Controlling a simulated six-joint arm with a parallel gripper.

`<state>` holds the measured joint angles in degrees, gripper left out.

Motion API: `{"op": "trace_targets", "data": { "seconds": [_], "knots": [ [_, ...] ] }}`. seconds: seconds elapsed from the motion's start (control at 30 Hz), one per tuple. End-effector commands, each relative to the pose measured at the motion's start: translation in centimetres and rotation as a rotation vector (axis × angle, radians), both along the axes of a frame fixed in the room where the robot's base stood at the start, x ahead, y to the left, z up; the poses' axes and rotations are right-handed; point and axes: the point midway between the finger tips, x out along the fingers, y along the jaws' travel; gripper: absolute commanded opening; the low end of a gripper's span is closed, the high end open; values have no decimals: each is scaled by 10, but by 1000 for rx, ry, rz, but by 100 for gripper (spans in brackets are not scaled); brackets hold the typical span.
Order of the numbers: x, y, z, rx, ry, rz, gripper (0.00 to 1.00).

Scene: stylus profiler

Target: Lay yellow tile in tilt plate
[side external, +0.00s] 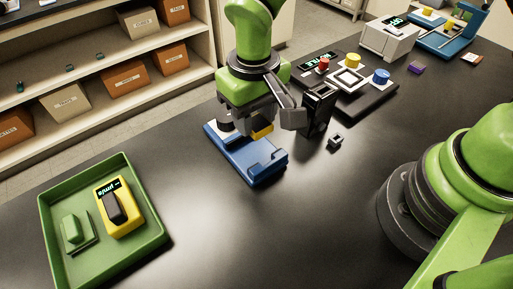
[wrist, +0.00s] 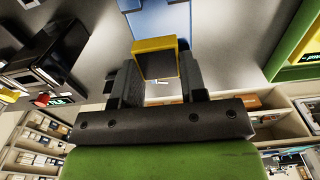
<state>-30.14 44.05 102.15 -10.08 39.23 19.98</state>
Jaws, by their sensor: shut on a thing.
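My gripper (side external: 256,128) points down over the blue block-like plate (side external: 262,168), which appears to be the tilt plate. It is shut on the yellow tile (side external: 263,131), which shows just under the jaws in the side view. In the wrist view the yellow tile (wrist: 160,45) sits between the two dark fingers (wrist: 158,70), and part of the blue plate (wrist: 168,22) shows beyond it. The tile is above the plate's far half; whether they touch I cannot tell. My gripper hides part of the plate's back.
A black upright device (side external: 318,110) stands close to the right of my gripper, with a small grey part (side external: 336,141) in front. Behind is a dark stage with coloured knobs (side external: 353,62). A green tray (side external: 150,243) with a yellow instrument (side external: 121,207) is at left. The front table is clear.

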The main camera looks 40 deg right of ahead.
Motion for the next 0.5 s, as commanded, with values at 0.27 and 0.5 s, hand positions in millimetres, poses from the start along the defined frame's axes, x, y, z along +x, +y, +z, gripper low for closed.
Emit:
{"op": "trace_targets", "data": {
  "seconds": [0.27, 0.5],
  "knots": [
    [0, 0, -40, 0, 2, -1, 0],
    [0, 0, -72, 1, 1, 0, 0]
  ]
}}
